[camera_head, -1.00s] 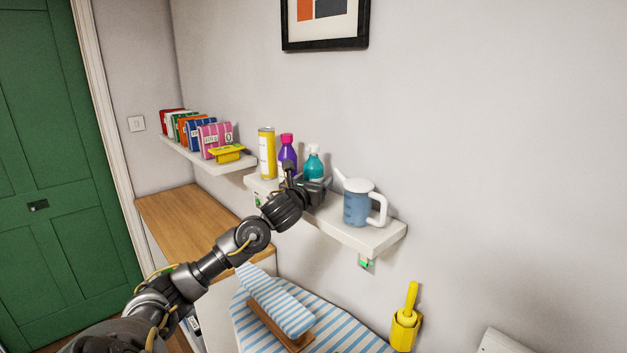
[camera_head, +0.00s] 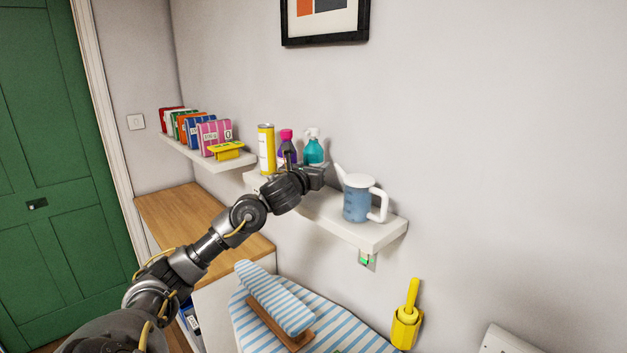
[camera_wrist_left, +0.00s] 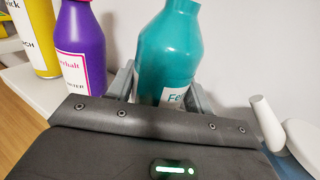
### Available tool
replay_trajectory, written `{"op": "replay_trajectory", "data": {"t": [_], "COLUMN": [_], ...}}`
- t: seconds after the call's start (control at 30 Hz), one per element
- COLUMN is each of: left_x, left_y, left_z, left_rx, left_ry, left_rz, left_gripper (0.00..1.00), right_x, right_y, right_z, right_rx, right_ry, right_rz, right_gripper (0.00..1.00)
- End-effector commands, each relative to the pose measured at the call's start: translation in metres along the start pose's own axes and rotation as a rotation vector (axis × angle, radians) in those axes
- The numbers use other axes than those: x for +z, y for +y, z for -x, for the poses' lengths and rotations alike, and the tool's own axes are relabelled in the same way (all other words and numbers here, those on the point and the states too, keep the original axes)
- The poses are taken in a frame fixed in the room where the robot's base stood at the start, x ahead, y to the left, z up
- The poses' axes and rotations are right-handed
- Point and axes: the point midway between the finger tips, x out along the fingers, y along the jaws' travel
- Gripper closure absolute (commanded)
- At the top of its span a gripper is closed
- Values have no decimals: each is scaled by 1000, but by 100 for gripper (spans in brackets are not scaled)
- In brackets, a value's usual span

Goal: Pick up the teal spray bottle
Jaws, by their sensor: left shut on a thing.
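The teal spray bottle (camera_head: 314,150), with a white spray head, stands upright between the fingers of my left gripper (camera_head: 305,168) above the wall shelf (camera_head: 345,230). In the left wrist view the bottle (camera_wrist_left: 170,52) has one grey finger on each side, and the gripper is shut on it. Its lower part is hidden behind the gripper body. It appears raised a little off the shelf. My right gripper is not in view.
A purple bottle (camera_head: 286,143) with a pink cap and a yellow can (camera_head: 266,150) stand close on the left. A striped ironing board (camera_head: 345,335) lies below.

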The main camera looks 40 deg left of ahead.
Motion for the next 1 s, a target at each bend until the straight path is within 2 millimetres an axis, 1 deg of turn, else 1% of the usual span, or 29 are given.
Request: {"op": "replay_trajectory", "data": {"t": [0.03, 0.1, 0.3, 0.37, 0.5, 0.7, 0.9, 1.0], "left_x": [13, 27, 68, 70, 81, 92, 97, 98], "left_y": [3, 6, 14, 17, 23, 30, 34, 35], "left_z": [8, 20, 51, 63, 88, 114, 129, 132], "left_rx": [-1, 1, 2, 1, 1, 1, 0, 1], "left_ry": [-9, -10, -9, -6, -5, -4, -4, -2], "left_rz": [-2, -5, -5, -8, -11, -9, -3, -1], "left_gripper": [80, 80, 80, 80, 80, 80, 80, 80], "right_x": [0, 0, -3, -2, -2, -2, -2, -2], "right_y": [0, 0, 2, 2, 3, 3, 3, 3], "right_z": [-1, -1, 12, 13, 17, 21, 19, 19], "right_rx": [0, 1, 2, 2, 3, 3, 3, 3], "right_ry": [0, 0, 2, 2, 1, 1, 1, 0], "right_rz": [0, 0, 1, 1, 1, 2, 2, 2], "right_gripper": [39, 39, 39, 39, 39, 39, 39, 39]}}
